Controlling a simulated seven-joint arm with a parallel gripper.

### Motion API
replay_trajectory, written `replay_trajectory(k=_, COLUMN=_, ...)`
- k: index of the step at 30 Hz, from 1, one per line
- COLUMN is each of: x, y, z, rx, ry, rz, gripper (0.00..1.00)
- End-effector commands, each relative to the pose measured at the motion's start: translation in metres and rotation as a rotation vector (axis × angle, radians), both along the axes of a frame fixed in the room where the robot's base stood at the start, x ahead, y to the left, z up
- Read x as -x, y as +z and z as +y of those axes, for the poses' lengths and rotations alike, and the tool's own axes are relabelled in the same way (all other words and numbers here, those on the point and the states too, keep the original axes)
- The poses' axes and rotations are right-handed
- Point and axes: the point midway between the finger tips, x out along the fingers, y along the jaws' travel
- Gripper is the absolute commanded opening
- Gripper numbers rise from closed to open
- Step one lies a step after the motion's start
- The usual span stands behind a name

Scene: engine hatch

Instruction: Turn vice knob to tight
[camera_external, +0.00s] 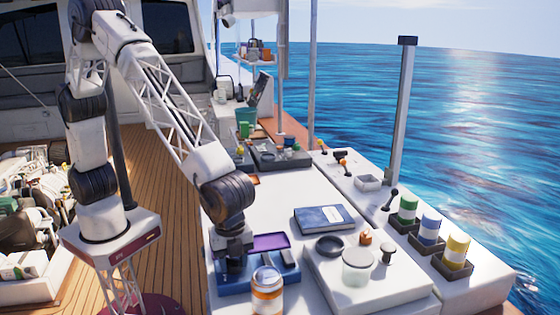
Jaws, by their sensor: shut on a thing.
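A blue vice (262,279) stands on the near left part of the white counter, with a flat purple piece (270,242) at its upper side. My gripper (233,268) points down at the left part of the vice. It is shut on what appears to be the vice knob, which the dark gripper body hides. The fingertips and the knob's turn position cannot be made out.
An orange-and-white jar (267,290) stands close to the right of my gripper. Striped green, blue and yellow cans (457,250) line the right edge.

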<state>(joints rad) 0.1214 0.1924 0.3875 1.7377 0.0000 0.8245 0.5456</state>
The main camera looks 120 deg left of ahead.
Motion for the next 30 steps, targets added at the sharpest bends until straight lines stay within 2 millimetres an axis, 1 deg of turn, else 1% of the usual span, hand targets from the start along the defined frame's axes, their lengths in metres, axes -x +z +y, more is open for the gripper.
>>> replay_trajectory(k=2, x=-0.001, y=0.001, z=0.0, rx=0.0, ry=0.0, rz=-0.002, gripper=0.17)
replay_trajectory(k=3, x=-0.001, y=0.001, z=0.0, rx=0.0, ry=0.0, rz=-0.002, gripper=0.45)
replay_trajectory(k=7, x=-0.001, y=0.001, z=0.0, rx=0.0, ry=0.001, rz=-0.002, gripper=0.65)
replay_trajectory(k=15, x=0.0, y=0.0, z=0.0, rx=0.001, ry=0.001, rz=-0.001, gripper=0.66)
replay_trajectory(k=20, x=0.0, y=0.005, z=0.0, rx=0.0, ry=0.001, rz=-0.001, gripper=0.66)
replay_trajectory(k=26, x=-0.001, y=0.022, z=0.0, rx=0.0, ry=0.001, rz=-0.004, gripper=0.66)
replay_trajectory(k=30, x=-0.001, y=0.039, z=0.0, rx=0.0, ry=0.001, rz=-0.004, gripper=0.66)
